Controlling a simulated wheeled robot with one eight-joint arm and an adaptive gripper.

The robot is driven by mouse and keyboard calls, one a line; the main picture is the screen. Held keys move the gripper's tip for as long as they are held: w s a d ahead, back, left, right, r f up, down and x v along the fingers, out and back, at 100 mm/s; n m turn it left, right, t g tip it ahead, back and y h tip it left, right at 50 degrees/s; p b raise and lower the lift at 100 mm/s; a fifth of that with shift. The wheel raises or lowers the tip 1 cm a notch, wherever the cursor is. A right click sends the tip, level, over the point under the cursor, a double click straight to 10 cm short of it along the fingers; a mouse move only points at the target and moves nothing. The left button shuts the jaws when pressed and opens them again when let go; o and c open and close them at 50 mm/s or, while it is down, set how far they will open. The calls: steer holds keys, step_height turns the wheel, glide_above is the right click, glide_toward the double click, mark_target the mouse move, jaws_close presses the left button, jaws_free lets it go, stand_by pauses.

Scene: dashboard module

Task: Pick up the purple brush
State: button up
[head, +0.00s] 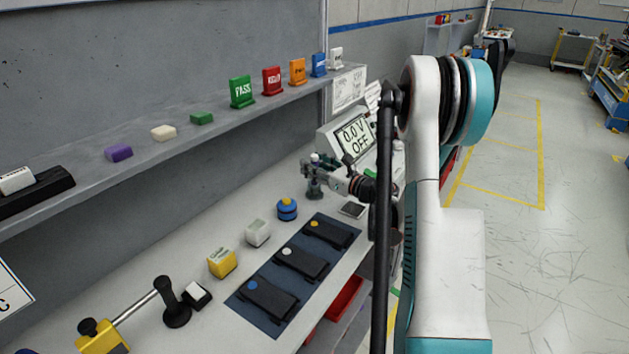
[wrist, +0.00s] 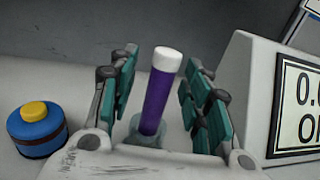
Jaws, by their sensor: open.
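The purple brush (wrist: 157,102) stands nearly upright in the wrist view, leaning slightly right, with a white cap on top. Its lower end sits in a small pale, glassy holder (wrist: 146,136), partly hidden by my gripper's body. My gripper (wrist: 162,82) is open, with one teal-padded finger on each side of the brush. Gaps show between the brush and both fingers. In the head view my gripper (head: 322,176) is over the bench at the back, and the brush is small and mostly hidden there.
A blue pot with a yellow top (wrist: 38,128) stands left of my gripper. A display box (head: 352,136) reading "0.0 V OFF" is close on the right. A shelf (head: 220,120) with coloured blocks runs above the bench. A dark mat (head: 240,308) with black devices lies in front.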

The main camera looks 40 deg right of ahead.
steer(key=shift+w, duration=0.1)
jaws_close()
steer(key=shift+r, duration=0.1)
